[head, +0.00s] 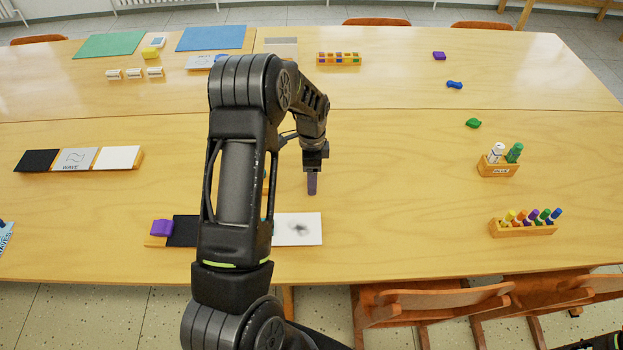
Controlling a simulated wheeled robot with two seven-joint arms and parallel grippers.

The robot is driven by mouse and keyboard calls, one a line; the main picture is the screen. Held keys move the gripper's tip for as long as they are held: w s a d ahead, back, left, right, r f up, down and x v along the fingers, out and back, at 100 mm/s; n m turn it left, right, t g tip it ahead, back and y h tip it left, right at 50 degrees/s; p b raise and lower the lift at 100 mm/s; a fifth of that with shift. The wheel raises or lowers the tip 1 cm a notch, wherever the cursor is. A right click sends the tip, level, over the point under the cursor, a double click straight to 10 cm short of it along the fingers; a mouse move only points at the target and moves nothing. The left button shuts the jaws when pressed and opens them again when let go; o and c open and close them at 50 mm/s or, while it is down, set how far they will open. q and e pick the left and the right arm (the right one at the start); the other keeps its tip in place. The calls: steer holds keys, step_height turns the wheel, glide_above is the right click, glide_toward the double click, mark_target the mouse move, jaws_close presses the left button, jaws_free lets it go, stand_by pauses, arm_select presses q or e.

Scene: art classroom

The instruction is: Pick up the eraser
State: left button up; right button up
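A purple block (161,228), which looks like an eraser, sits at the left end of a low wooden holder near the table's front edge. Beside it are a black card (183,231) and a white card with a dark smudge (298,229); my arm hides the middle of the holder. My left gripper (312,184) points down above the table, behind the white card and well right of the purple block. A narrow dark purplish shape shows at its tip; I cannot tell whether it is fingers or something held.
Another wooden holder with black, WAVE and white cards (79,159) lies at left. Marker holders (522,230) and (497,168) stand at right. Small purple (439,55), blue (454,85) and green (473,123) pieces lie far right. Chairs (440,302) line the front edge. The centre-right table is clear.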

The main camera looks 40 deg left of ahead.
arm_select(q)
steer(key=shift+f, duration=0.4)
steer(key=c, duration=1.4)
steer(key=shift+r, duration=0.1)
step_height(320, 180, up, 10)
steer(key=shift+f+b, duration=0.1)
steer(key=shift+b, duration=0.85)
